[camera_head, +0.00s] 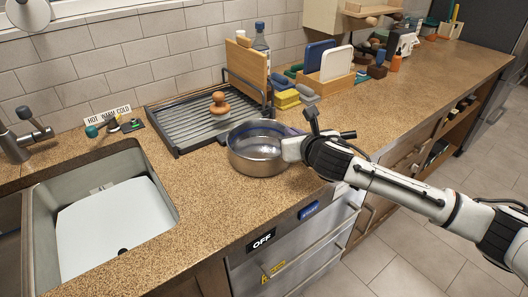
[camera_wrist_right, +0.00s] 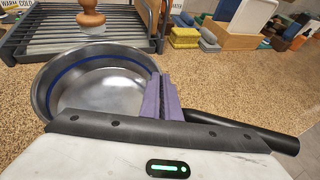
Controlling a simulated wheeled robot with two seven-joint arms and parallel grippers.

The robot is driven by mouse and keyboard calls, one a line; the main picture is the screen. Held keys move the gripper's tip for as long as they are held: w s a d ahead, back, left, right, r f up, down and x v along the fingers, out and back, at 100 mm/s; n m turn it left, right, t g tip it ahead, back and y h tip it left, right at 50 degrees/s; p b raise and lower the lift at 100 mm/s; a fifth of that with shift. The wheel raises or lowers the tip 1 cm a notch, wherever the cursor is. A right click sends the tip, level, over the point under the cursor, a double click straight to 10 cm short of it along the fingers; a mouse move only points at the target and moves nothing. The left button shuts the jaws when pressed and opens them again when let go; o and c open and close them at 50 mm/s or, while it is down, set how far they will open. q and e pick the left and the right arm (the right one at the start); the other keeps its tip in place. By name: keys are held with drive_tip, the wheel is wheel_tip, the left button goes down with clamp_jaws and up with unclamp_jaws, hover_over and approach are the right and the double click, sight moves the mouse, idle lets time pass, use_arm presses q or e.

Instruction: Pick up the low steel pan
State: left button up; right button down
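The low steel pan (camera_head: 257,150) is round and shiny, with an empty inside. It sits upright on the counter in front of the dish rack. In the right wrist view the pan (camera_wrist_right: 95,88) fills the left, and its black handle (camera_wrist_right: 245,130) points right. My right gripper (camera_wrist_right: 162,97) is at the pan's right rim, beside the handle. Its purple fingers are close together, one inside the wall and one outside, shut on the rim. In the head view the fingertips are partly hidden by the white gripper body. My left gripper is not in view.
A black dish rack (camera_head: 190,125) with a wooden knob-like item (camera_head: 218,103) stands behind the pan. A sink (camera_head: 100,215) is at left. Sponges (camera_head: 287,99), boards and a bottle (camera_head: 261,45) stand behind to the right. The counter's front edge is close.

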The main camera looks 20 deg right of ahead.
idle(0.3)
wheel_tip(320, 180, up, 10)
drive_tip(key=shift+r, duration=0.15)
idle(0.5)
drive_tip(key=shift+w, duration=0.1)
idle(1.0)
drive_tip(key=a+f+v, duration=0.1)
drive_tip(key=a+v, duration=0.1)
drive_tip(key=v, duration=0.7)
drive_tip(key=a+f+v, duration=0.1)
drive_tip(key=a+v, duration=0.1)
drive_tip(key=v, duration=0.7)
drive_tip(key=shift+s+n+y, duration=0.3)
drive_tip(key=shift+s+y, duration=0.1)
idle(1.0)
